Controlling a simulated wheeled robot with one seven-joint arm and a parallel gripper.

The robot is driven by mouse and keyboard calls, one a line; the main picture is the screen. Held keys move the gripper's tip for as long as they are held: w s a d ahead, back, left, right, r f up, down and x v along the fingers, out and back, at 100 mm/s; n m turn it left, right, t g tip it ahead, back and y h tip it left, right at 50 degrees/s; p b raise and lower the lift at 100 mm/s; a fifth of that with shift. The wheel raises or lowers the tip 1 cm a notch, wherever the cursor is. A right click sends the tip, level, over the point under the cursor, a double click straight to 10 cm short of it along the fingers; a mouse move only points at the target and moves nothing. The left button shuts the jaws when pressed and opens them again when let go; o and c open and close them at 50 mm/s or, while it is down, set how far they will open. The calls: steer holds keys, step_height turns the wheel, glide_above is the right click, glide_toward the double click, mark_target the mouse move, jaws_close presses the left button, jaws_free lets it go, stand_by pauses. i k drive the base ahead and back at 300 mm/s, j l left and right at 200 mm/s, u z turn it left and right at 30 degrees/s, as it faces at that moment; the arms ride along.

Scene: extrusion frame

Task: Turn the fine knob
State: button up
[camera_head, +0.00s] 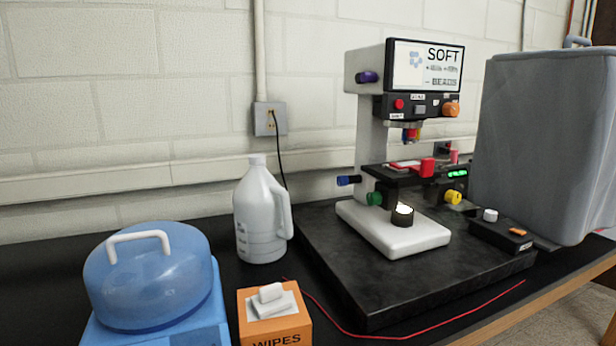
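A white and black microscope (393,232) stands on a dark slab, with a screen (427,66) reading "SOFT" on its head. Several coloured knobs show on it: a green knob (375,198) low on the left, a blue knob (348,180) just above it, a yellow knob (453,197) low on the right, an orange knob (451,110) on the head's front and a purple knob (367,77) on the head's left side. No readable label tells which is the fine knob. My gripper is not in view.
A white jug (262,215), an orange wipes box (274,318) and a blue domed container (150,280) stand left of the dark slab (345,290). A large grey cover (550,140) and a small black control box (502,236) crowd the right. A red cord (420,334) crosses the front.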

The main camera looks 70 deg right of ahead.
mark_target(341, 181)
steer(key=k+l+u, duration=0.1)
steer(key=u, duration=0.3)
steer(key=k+l+u, duration=0.1)
steer(key=u, duration=0.3)
steer(key=k+l+u, duration=0.1)
steer(key=u, duration=0.25)
steer(key=k+l+u, duration=0.1)
steer(key=k+u, duration=0.15)
steer(key=k, duration=0.35)
steer(key=k+z, duration=0.2)
steer(key=z, duration=0.2)
steer(key=k+l+z, duration=0.15)
steer(key=z, duration=0.65)
steer(key=k+l+z, duration=0.1)
steer(key=z, duration=0.25)
steer(key=l+z, duration=0.15)
steer(key=z, duration=0.25)
